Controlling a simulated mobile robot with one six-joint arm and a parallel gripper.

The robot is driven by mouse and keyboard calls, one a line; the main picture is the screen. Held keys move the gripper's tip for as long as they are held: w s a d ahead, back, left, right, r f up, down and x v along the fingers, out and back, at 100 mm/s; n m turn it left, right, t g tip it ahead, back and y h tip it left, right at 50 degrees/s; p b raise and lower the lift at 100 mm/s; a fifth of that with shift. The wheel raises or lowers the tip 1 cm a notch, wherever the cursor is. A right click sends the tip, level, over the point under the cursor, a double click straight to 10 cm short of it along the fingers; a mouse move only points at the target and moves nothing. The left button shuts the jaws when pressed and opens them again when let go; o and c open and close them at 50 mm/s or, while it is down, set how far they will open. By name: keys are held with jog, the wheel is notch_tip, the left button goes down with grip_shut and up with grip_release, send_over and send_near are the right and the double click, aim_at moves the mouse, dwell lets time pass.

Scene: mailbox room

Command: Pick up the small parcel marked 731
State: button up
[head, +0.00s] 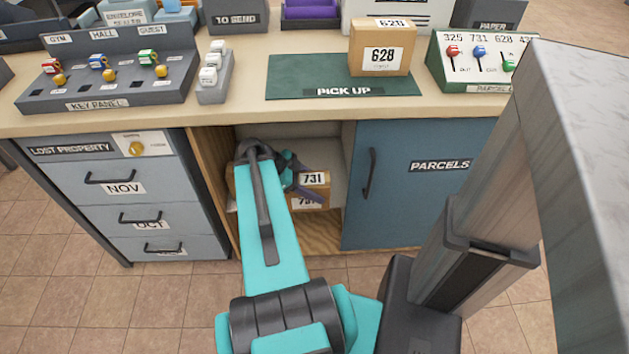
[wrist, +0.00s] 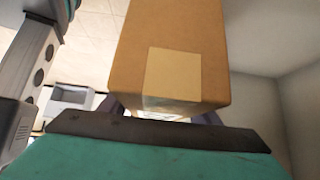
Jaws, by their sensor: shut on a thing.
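The small parcel marked 731 (head: 313,180) is a brown box in the open cupboard bay under the counter. My gripper (head: 300,180) reaches into the bay and is shut on this parcel. In the wrist view the brown parcel (wrist: 180,40) fills the upper middle, with a pale label on its near face; the fingers are mostly hidden beneath it. I cannot tell from these views whether the parcel still touches the shelf.
A blue door (head: 420,190) marked PARCELS borders the bay on the right, and grey drawers (head: 130,190) stand on the left. Another brown shape shows left of my gripper, partly hidden. Above, a parcel marked 628 (head: 381,48) stands on the green PICK UP mat (head: 305,82).

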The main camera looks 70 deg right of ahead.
jog(key=shift+s+a+r+p, duration=0.3)
jog(key=shift+a+p, duration=0.2)
jog(key=shift+p, duration=1.1)
jog(key=a+p, duration=0.1)
jog(key=p, duration=0.2)
jog(key=s+a+p, duration=0.1)
jog(key=a+p, duration=0.1)
jog(key=p, duration=0.1)
jog(key=s+a+p, duration=0.1)
jog(key=p, duration=0.2)
jog(key=shift+a+r, duration=0.15)
jog(key=shift+a, duration=0.15)
jog(key=shift+a, duration=0.1)
jog(key=shift+s, duration=0.1)
